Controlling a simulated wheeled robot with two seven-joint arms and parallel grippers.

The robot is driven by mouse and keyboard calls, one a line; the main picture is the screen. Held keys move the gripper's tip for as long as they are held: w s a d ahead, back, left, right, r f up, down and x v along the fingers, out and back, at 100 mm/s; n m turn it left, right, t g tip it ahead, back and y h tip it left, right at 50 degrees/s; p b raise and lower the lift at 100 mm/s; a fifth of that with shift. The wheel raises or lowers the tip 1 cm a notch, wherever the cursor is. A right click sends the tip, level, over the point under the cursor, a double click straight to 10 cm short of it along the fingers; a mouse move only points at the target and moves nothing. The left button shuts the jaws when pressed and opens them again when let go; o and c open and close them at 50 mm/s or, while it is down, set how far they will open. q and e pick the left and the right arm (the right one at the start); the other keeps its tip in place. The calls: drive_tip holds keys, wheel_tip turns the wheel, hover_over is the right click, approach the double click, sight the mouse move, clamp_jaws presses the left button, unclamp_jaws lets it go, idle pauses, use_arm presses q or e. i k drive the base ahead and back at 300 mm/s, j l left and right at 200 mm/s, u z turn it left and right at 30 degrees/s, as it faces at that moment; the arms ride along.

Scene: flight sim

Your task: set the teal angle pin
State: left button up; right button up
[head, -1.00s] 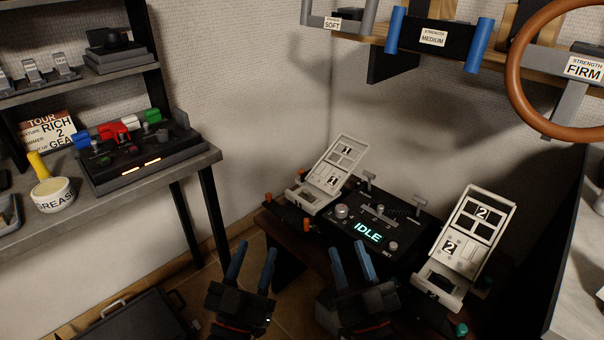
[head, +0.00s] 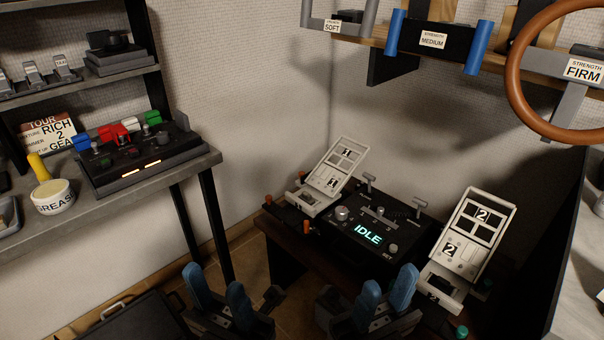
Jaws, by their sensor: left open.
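A small teal knob (head: 461,332), likely the angle pin's head, shows at the lower right, at the near edge of the right white pedal unit labelled 2 (head: 463,255). A darker teal bit (head: 485,286) shows at that unit's right side, mostly in shadow. My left gripper (head: 213,279) has blue fingers spread apart with nothing between them, low and left of the stand. My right gripper (head: 389,279) is also open and empty, in front of the dark console and left of the teal knob, apart from it.
The dark console (head: 383,222) reads IDLE. A left white pedal unit labelled 1 (head: 331,177) has orange knobs (head: 306,227) beside it.

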sight(487, 284)
drive_tip(key=z, duration=1.35)
